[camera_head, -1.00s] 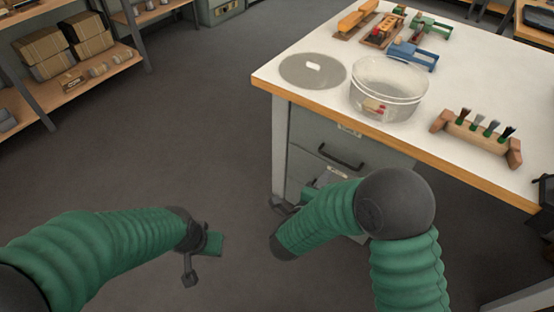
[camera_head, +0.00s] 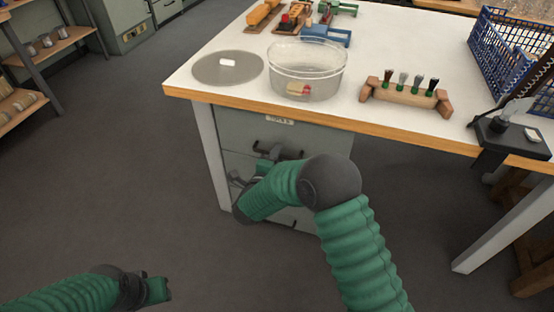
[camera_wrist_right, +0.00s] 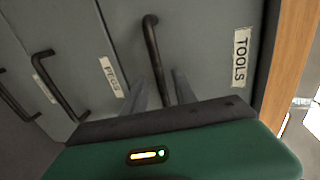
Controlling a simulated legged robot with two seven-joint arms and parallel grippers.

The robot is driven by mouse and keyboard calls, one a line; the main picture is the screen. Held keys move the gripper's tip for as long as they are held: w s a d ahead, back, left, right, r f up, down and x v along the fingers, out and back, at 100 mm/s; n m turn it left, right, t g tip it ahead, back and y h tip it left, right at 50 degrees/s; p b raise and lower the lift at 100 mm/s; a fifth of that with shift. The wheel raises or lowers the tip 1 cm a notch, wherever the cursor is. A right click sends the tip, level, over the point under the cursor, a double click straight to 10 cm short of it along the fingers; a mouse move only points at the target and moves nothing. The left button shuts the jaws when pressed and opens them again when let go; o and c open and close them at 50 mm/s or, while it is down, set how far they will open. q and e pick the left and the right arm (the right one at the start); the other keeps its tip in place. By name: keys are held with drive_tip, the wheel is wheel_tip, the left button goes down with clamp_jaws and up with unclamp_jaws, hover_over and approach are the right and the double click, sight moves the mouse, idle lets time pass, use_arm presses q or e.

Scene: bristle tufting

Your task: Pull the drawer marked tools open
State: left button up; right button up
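The tools drawer (camera_wrist_right: 205,45) is the top drawer of the grey cabinet under the workbench, with its front flush. Its TOOLS label (camera_wrist_right: 241,57) reads clearly in the right wrist view. Its dark bar handle (camera_wrist_right: 151,35) runs between the two fingers of my right gripper (camera_wrist_right: 158,76), which is open with a gap on each side of the bar. In the head view the right gripper (camera_head: 240,183) is partly hidden by its arm, and the handle (camera_head: 277,152) shows above it. My left gripper (camera_head: 155,290) is low over the floor, away from the cabinet; its fingers are unclear.
The pegs drawer (camera_wrist_right: 85,55) with its own handle lies just below. On the bench top (camera_head: 205,90) stand a clear bowl (camera_head: 307,72), a brush holder (camera_head: 405,97) and a blue crate (camera_head: 510,55). The floor in front of the cabinet's left side is clear.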

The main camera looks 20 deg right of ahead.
drive_tip(key=shift+w+d, duration=0.15)
drive_tip(key=shift+w, duration=0.1)
clamp_jaws()
drive_tip(key=shift+s+f, duration=0.1)
idle(1.2)
